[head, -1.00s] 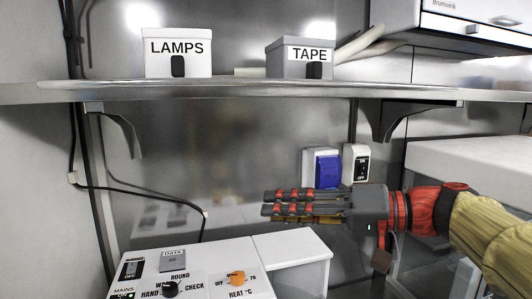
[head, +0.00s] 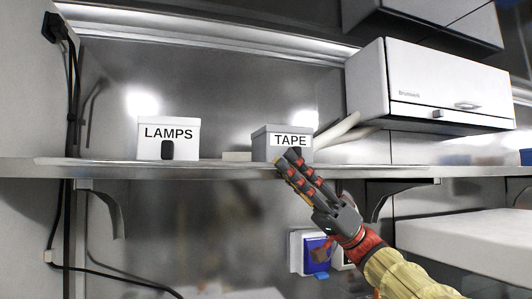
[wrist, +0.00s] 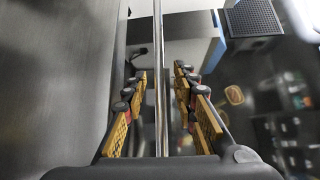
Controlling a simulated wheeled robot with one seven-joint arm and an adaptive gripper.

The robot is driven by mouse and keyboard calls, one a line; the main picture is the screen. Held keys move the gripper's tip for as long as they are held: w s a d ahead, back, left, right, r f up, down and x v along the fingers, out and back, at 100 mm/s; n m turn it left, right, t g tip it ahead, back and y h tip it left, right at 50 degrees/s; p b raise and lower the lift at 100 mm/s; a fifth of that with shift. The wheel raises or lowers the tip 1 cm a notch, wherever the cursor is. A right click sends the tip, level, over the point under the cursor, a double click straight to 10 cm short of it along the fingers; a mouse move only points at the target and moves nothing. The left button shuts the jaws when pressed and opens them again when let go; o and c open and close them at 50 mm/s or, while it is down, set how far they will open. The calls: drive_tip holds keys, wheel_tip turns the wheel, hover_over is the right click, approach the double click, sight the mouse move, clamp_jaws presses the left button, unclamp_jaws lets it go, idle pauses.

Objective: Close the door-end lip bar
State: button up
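The shelf (head: 100,168) crosses the head view, with a thin front edge. I cannot clearly single out a lip bar there. In the wrist view a thin, bright metal strip (wrist: 158,40) runs lengthwise between my fingers; it may be the lip bar or the shelf edge, and I cannot tell which. My gripper (head: 286,158) points up and left at the shelf edge, in front of the TAPE box. In the wrist view my gripper (wrist: 160,72) is open, with one finger on each side of the strip and visible gaps.
A white LAMPS box (head: 184,148) and a grey TAPE box (head: 266,144) stand on the shelf, with pale tubes (head: 338,130) to the right. A white wall cabinet (head: 440,85) hangs at right. A blue-fronted socket (head: 316,255) is below the shelf.

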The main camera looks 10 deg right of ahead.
drive_tip(key=shift+x, duration=2.6)
drive_tip(key=c, duration=0.3)
drive_tip(key=c, duration=0.4)
clamp_jaws()
